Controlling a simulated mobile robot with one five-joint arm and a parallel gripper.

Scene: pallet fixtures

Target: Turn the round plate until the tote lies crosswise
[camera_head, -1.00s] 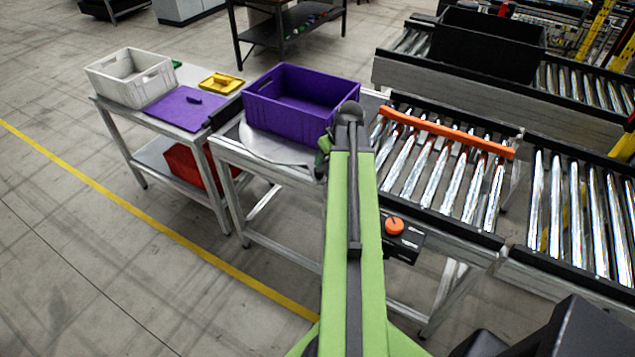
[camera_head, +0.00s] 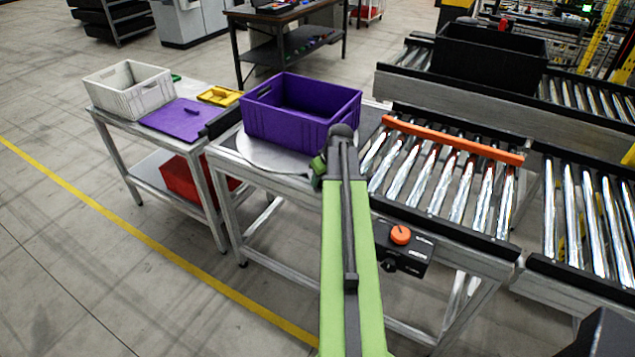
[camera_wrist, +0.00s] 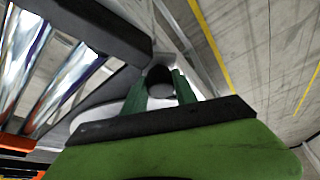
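The purple tote (camera_head: 285,130) is open, looks empty and sits upright on the round plate (camera_head: 262,155) at the left end of the roller table. Its longer side runs roughly along the conveyor's side rail. The pale plate also shows in the wrist view (camera_wrist: 105,112). My gripper (camera_head: 319,168) is at the plate's near right edge, partly hidden by my arm. In the wrist view, my gripper's (camera_wrist: 160,88) two green fingers stand apart with a dark round knob (camera_wrist: 160,80) between them. I cannot tell whether they press on it.
Right of the plate are metal rollers (camera_head: 430,185) with an orange bar (camera_head: 455,140) across them. An orange button (camera_head: 400,235) is on the front box. A side table at left holds a white tote (camera_head: 130,92) and purple lid (camera_head: 185,120). A black tote (camera_head: 488,50) stands behind.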

